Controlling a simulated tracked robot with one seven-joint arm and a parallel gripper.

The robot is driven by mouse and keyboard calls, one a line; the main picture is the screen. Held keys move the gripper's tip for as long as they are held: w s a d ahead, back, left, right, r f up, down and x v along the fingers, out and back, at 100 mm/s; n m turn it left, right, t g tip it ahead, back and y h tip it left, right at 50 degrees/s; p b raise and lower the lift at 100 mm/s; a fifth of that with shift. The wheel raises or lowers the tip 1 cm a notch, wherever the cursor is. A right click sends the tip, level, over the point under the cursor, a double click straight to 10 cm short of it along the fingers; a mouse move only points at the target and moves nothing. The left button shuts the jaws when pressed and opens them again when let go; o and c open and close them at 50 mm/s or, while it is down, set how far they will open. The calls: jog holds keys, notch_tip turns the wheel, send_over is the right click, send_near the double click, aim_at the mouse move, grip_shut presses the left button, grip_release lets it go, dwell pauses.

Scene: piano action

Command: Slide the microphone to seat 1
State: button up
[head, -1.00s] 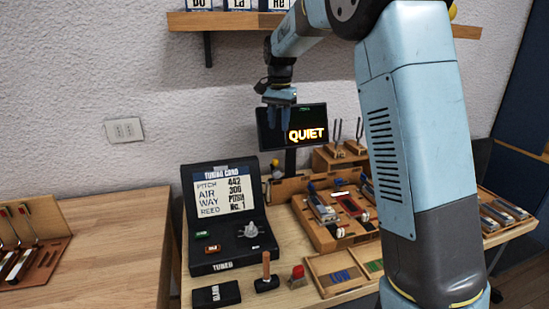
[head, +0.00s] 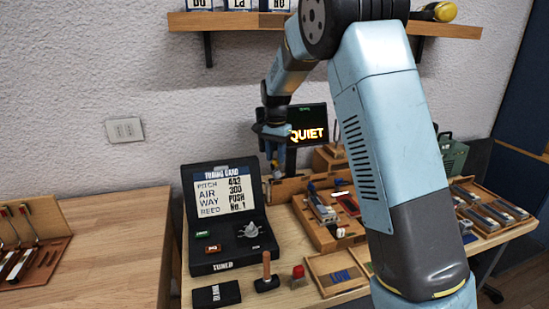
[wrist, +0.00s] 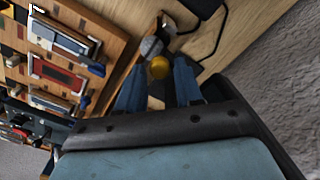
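A small round grey head (wrist: 151,46) with a yellow knob (wrist: 159,67) beside it, which looks like the microphone, is at the end of the wooden tray in the wrist view. In the head view it is mostly hidden by my gripper (head: 275,155), near the tray's left back corner. My gripper points down above it, its two blue fingers apart. In the wrist view the yellow knob shows between the fingertips, and I cannot tell whether they touch it. Seat 1 cannot be made out.
The wooden tray (head: 318,238) with reed pieces lies right of my gripper. The QUIET screen (head: 305,124) stands close behind. The open tuner case (head: 225,262) is at left, with a black block (head: 216,294) and a wooden-handled tool (head: 266,272) in front.

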jog(key=shift+f, duration=0.5)
grip_shut()
